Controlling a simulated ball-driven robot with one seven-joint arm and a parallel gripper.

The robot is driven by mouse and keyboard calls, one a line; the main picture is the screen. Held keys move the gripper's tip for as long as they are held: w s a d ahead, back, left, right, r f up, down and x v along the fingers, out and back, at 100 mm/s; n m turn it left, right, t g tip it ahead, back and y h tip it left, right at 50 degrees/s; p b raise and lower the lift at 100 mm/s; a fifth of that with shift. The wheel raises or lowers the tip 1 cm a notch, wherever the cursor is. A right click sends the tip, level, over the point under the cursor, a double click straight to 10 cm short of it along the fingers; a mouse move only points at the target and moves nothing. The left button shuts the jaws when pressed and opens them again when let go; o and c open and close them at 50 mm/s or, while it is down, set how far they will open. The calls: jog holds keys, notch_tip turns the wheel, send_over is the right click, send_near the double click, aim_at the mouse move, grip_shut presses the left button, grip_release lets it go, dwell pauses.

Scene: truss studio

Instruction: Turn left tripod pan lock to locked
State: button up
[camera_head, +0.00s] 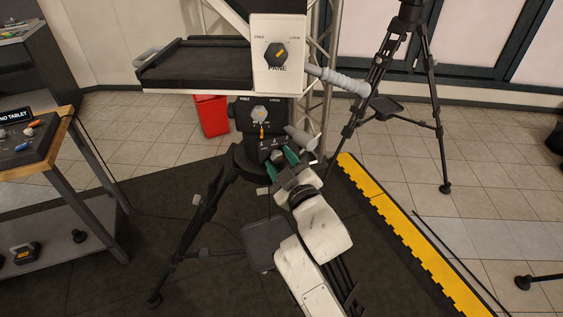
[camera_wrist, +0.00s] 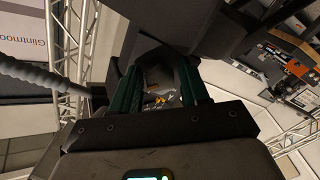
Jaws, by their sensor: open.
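A tripod head stands at centre. The word under that knob is partly covered. Below is a grey knob (camera_head: 260,113) on a dark block, also between FREE and LOCK; its setting is hard to read. My gripper (camera_head: 280,161) is open, with green fingers at the small lower panel (camera_head: 265,144) below both knobs. In the wrist view my gripper (camera_wrist: 162,72) has a dark block (camera_wrist: 158,66) between or just beyond its fingers; contact is unclear.
A dark tray (camera_head: 190,66) juts left from the head, and a grey ribbed handle (camera_head: 338,80) juts right. Tripod legs (camera_head: 190,232) spread below. A red bin (camera_head: 211,114) stands behind, a bench (camera_head: 52,165) left, and yellow floor edging (camera_head: 395,222) right.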

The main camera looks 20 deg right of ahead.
jog(key=s+b, duration=0.1)
jog(key=s, duration=0.9)
jog(key=shift+s, duration=0.4)
jog(key=s+d+f+m+g+h, duration=0.1)
jog(key=s+d+f+m+g, duration=0.1)
jog(key=s+d+f+g, duration=0.4)
jog(key=s+d+f+m+g+h, duration=0.1)
jog(key=s+f+m+g, duration=0.15)
jog(key=f, duration=0.55)
jog(key=s+f+m+g+y, duration=0.1)
jog(key=s+f+g, duration=0.3)
jog(key=s, duration=0.5)
jog(key=s+f+m+g, duration=0.2)
jog(key=s+f+g, duration=0.2)
jog(key=s, duration=0.6)
jog(key=shift+s+d+y, duration=0.2)
jog(key=shift+s+y, duration=0.05)
jog(key=shift+y, duration=0.15)
jog(key=shift+f+g, duration=0.1)
jog(key=shift+g, duration=0.15)
